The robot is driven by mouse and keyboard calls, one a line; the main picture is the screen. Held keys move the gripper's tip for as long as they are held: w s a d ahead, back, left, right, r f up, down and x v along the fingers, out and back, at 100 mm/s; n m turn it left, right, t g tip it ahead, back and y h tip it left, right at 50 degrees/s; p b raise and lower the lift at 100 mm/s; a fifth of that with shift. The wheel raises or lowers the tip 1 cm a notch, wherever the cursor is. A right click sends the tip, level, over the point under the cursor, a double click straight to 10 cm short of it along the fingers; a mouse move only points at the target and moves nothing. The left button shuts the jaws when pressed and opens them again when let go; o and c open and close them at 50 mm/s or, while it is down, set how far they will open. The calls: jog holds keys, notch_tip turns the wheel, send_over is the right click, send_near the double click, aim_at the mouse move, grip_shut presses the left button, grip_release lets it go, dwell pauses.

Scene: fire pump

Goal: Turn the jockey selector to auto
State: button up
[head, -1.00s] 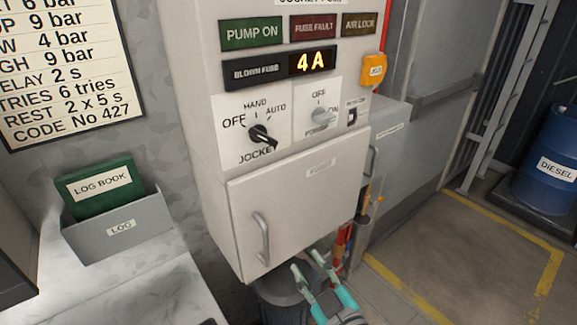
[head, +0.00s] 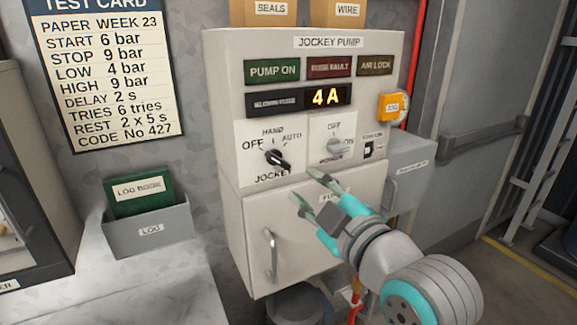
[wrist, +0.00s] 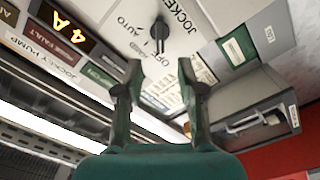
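The jockey selector (head: 277,159) is a black bar knob on a white plate on the jockey pump cabinet. OFF is at its left, HAND at top and AUTO at right. Its pale-marked end seems to point toward OFF. It also shows in the wrist view (wrist: 160,35), ahead of the fingertips, with its bar lined up toward OFF. My gripper (head: 305,185) is open and empty, below and right of the selector, in front of the top of the lower cabinet door. In the wrist view its two fingers (wrist: 160,68) stand apart, not touching the knob.
A grey selector (head: 340,147) sits right of the jockey one, with a small black switch (head: 368,149) beyond. The door handle (head: 270,254) sticks out below. An orange box (head: 393,106) is on the cabinet's side. A log tray (head: 150,233) stands on the bench at left.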

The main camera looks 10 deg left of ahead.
aim_at(281, 164)
jog(key=x, duration=1)
jog(key=shift+w+a, duration=0.2)
jog(key=shift+w, duration=0.05)
grip_shut()
